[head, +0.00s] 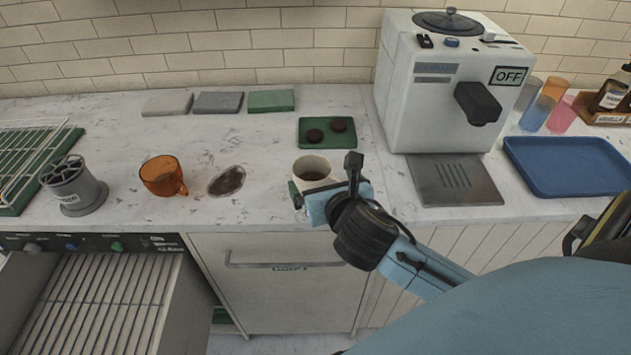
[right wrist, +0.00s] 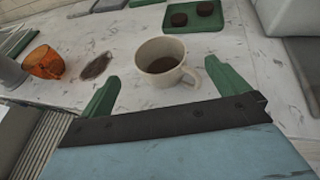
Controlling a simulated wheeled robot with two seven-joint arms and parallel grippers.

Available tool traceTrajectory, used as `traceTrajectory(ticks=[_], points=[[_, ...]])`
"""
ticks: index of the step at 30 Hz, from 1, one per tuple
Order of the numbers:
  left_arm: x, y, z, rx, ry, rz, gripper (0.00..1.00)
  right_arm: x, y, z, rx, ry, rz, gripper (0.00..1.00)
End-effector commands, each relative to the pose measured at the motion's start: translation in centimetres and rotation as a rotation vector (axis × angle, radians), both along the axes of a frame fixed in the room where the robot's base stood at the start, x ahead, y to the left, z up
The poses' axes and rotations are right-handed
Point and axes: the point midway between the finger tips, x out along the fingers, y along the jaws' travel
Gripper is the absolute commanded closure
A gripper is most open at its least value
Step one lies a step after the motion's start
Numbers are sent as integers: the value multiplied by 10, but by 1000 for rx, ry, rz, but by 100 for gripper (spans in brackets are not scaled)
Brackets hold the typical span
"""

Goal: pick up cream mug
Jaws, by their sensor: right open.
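The cream mug (head: 312,170) stands upright on the counter near its front edge, with dark liquid or residue inside. In the right wrist view the cream mug (right wrist: 160,58) shows whole, its handle pointing right. My right gripper (head: 322,190) is in front of the mug and hides its lower part in the head view. Its green fingers (right wrist: 168,85) are open, one on each side of the mug's near side, with nothing held. I cannot tell whether the right finger touches the handle. My left gripper is not in view.
An orange glass mug (head: 162,176) and a dark spill (head: 227,181) lie to the left. A green tray (head: 309,142) with two dark round items is behind the mug. A white coffee machine (head: 430,90) stands right of it.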

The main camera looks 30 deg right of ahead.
Motion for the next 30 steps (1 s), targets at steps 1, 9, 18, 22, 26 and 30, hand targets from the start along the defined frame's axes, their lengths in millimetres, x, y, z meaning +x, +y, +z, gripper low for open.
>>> traceTrajectory(ticks=[1,9,18,22,26,30], points=[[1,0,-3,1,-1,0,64,9,-2,-4,0,-2,-1,0],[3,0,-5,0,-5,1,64,30,-8,-14,3,-1,-1,0],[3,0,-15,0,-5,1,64,65,-17,-34,4,0,-2,0],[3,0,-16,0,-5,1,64,72,-19,-36,2,0,0,0],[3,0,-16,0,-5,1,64,72,-19,-36,2,0,0,0],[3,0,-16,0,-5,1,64,72,-19,-36,2,0,0,9]])
